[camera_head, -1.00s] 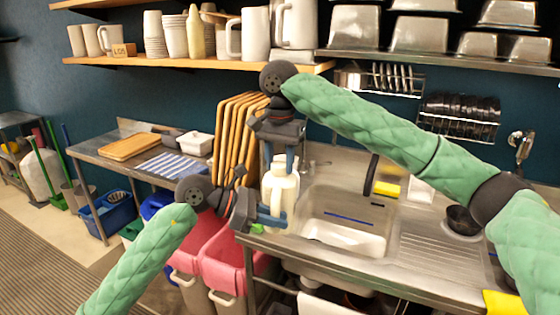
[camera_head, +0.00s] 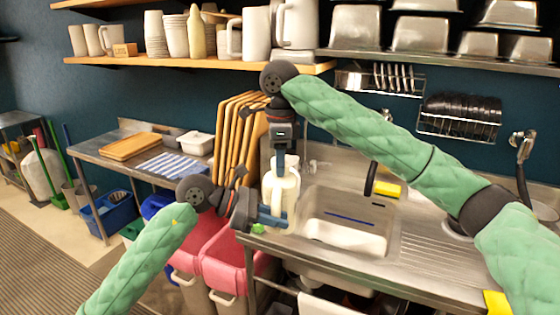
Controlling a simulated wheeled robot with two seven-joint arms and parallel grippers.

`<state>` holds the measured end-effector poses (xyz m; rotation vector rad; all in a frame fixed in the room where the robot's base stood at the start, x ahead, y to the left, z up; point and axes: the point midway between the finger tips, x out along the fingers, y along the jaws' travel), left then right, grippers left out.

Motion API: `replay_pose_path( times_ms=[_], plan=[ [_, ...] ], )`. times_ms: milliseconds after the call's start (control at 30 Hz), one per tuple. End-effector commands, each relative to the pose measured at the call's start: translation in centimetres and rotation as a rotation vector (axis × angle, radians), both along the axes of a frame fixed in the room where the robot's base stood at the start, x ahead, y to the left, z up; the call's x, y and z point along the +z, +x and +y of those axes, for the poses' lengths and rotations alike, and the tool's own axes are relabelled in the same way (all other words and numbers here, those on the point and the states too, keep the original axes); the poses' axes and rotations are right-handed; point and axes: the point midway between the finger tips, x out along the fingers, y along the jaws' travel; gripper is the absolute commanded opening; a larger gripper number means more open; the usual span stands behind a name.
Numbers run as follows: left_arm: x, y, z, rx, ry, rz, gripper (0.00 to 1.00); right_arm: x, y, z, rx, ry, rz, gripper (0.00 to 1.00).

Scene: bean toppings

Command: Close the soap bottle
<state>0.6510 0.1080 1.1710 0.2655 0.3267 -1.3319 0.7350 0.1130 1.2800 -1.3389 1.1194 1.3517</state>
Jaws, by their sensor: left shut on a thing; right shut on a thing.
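The soap bottle (camera_head: 283,187) is a cream-white jug with a handle, standing upright at the left end of the sink counter. My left gripper (camera_head: 268,216) is shut on the lower part of the bottle from the left. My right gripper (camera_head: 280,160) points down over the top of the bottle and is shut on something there. That looks like the bottle's cap, but the fingers hide it. I cannot tell whether the cap sits fully on the neck.
The sink basin (camera_head: 340,222) lies right of the bottle, with a black tap and a yellow sponge (camera_head: 387,189) behind it. Wooden boards (camera_head: 230,135) stand behind on the left. Pink bins (camera_head: 222,262) are below. A shelf (camera_head: 190,61) with cups runs above.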

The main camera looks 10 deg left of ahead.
Motion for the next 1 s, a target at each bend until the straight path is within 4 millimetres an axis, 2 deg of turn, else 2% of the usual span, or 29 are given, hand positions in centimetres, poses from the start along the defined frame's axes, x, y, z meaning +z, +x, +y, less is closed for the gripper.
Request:
replay_pose_path(
  times_ms=[167,200,300,667,1000],
  plan=[
    [0.0,-0.2,-0.1,-0.005,0.000,-0.001,0.00,0.1,0.1,0.0,-0.001,0.002,-0.003,0.16],
    [0.0,-0.2,-0.1,-0.005,0.000,-0.001,0.00,0.1,0.1,0.0,-0.001,0.002,-0.003,0.41],
    [0.0,-0.1,-0.1,-0.004,0.000,-0.002,0.00,0.1,0.1,-0.1,0.000,0.002,-0.003,0.59],
    [0.1,-0.1,0.0,-0.002,-0.001,-0.002,0.00,0.4,0.1,0.0,0.002,0.000,-0.002,0.59],
    [0.1,0.0,0.0,-0.001,-0.001,-0.002,0.00,4.0,0.1,0.0,0.003,-0.001,-0.002,0.59]
  ],
)
